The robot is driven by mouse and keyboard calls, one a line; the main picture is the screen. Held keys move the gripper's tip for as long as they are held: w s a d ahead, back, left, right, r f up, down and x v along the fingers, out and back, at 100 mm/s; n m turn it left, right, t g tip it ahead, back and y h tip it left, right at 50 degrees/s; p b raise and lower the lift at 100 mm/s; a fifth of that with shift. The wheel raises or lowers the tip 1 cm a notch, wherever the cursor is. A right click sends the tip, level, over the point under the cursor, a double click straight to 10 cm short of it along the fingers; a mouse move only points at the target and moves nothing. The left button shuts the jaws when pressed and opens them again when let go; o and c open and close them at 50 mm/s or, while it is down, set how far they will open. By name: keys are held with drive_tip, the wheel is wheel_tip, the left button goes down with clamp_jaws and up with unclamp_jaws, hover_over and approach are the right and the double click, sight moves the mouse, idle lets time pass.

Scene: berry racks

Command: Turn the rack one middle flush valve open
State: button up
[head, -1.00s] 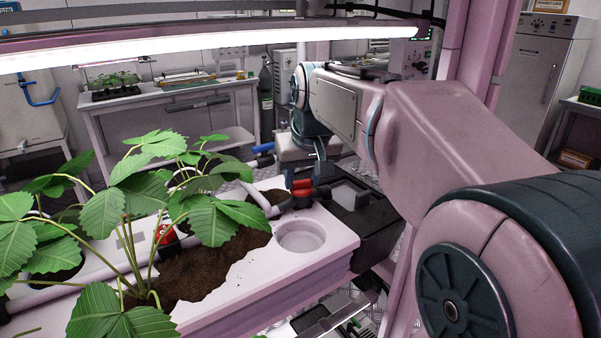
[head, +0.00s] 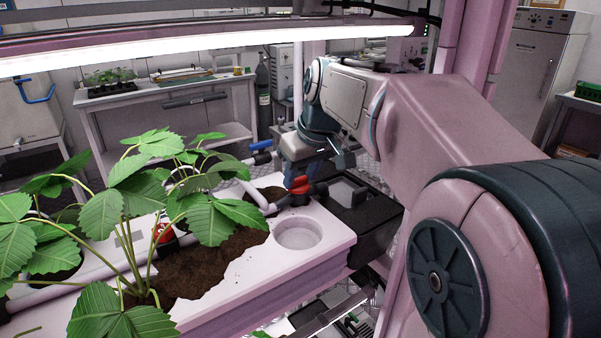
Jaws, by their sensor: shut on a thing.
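A valve with a red handle (head: 299,187) sits on the grey pipe at the far right end of the white planting trough (head: 335,243). My gripper (head: 302,178) reaches down to it from above and is shut on the red handle. The fingertips are small and partly hidden by the wrist, so the exact hold is hard to see. A second valve with a blue handle (head: 260,146) is farther back and to the left, apart from my gripper.
Strawberry plants (head: 128,225) fill the trough's left side. A round empty recess (head: 298,234) is near its right end. A black bin (head: 352,200) stands right of the valve. A lamp bar (head: 200,50) crosses above. A white bench (head: 165,105) stands behind.

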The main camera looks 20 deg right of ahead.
drive_tip(key=o, duration=1)
drive_tip(key=shift+s+r, duration=0.2)
drive_tip(key=shift+r, duration=0.3)
drive_tip(key=s+d, duration=0.1)
drive_tip(key=s, duration=0.3)
drive_tip(key=s+d+r, duration=0.1)
drive_tip(key=s, duration=0.3)
drive_tip(key=s+d+b, duration=0.1)
drive_tip(key=s+d, duration=0.1)
drive_tip(key=s, duration=0.2)
drive_tip(key=shift+s+d+r, duration=0.1)
drive_tip(key=shift+r, duration=0.3)
